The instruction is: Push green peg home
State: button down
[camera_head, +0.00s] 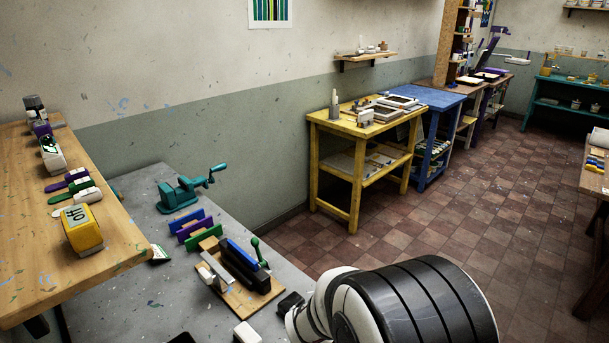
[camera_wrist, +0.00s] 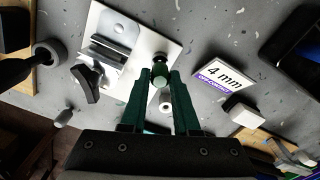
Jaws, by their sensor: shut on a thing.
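In the wrist view my gripper (camera_wrist: 164,76), with dark green fingers, is closed around the green peg (camera_wrist: 160,82). The peg has a rounded green body and stands at the edge of a pale metal plate (camera_wrist: 112,32). How deep its lower end sits is hidden. A black knob (camera_wrist: 88,84) and slotted metal parts are on the plate to the left. In the head view my gripper does not show.
In the wrist view a "4 mm" card (camera_wrist: 223,76) lies right of the plate, near a white block (camera_wrist: 243,109). In the head view the grey bench (camera_head: 150,228) carries a teal vise (camera_head: 185,192) and a wooden fixture board (camera_head: 240,300) with a green-knobbed handle (camera_head: 256,246).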

jog(key=shift+f, duration=0.85)
jog(key=c, duration=0.6)
grip_release()
